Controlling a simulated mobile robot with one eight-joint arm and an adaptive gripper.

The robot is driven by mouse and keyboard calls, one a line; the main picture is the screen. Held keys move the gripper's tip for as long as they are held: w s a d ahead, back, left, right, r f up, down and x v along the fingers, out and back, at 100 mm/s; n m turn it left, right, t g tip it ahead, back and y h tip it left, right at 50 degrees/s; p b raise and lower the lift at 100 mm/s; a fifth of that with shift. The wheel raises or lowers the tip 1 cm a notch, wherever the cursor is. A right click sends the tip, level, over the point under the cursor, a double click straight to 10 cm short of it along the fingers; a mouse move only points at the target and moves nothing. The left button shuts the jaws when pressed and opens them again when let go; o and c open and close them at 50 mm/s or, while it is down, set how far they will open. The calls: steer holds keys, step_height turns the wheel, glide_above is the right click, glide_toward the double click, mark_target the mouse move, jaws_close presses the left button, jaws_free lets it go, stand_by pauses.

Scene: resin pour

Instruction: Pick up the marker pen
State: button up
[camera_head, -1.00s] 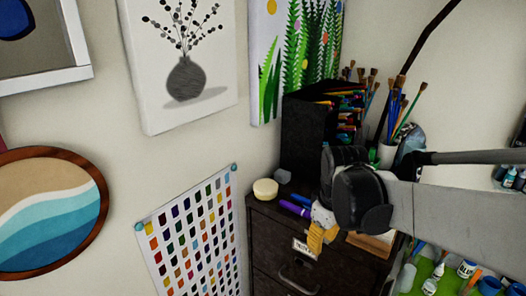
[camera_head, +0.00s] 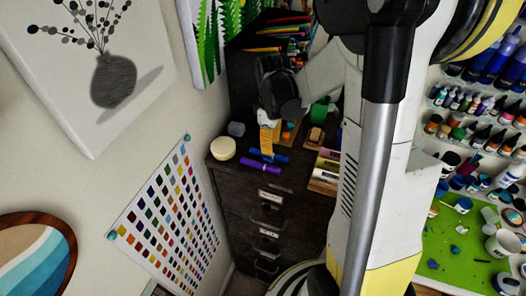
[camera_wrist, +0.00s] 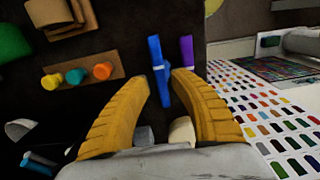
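Two marker pens lie on the dark cabinet top: a blue one (camera_head: 279,157) and a purple one (camera_head: 259,166) beside it. In the wrist view the blue marker (camera_wrist: 156,58) runs between and beyond my fingertips, and the purple marker (camera_wrist: 187,50) lies to its right, close to the right fingertip. The frames do not show which one is the task's pen. My gripper (camera_wrist: 160,80) has its yellow fingers apart, with nothing clasped between them. In the head view my gripper (camera_head: 267,148) points down just behind the markers; its height above them is unclear.
A cream round jar (camera_head: 222,148) and grey block (camera_head: 236,129) stand left on the cabinet top (camera_wrist: 110,105). A wooden holder with coloured pegs (camera_wrist: 60,80) and a green cup (camera_head: 318,112) are near. A black organiser (camera_head: 245,75) stands behind. A swatch poster (camera_head: 165,210) hangs left.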

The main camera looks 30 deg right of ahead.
step_height(320, 180, down, 4)
steer(key=shift+s+d+f+p, duration=0.1)
steer(key=shift+s+d+p, duration=0.05)
steer(key=shift+p, duration=0.45)
steer(key=shift+f, duration=0.3)
steer(key=shift+c, duration=1.1)
jaws_close()
steer(key=shift+r, duration=0.1)
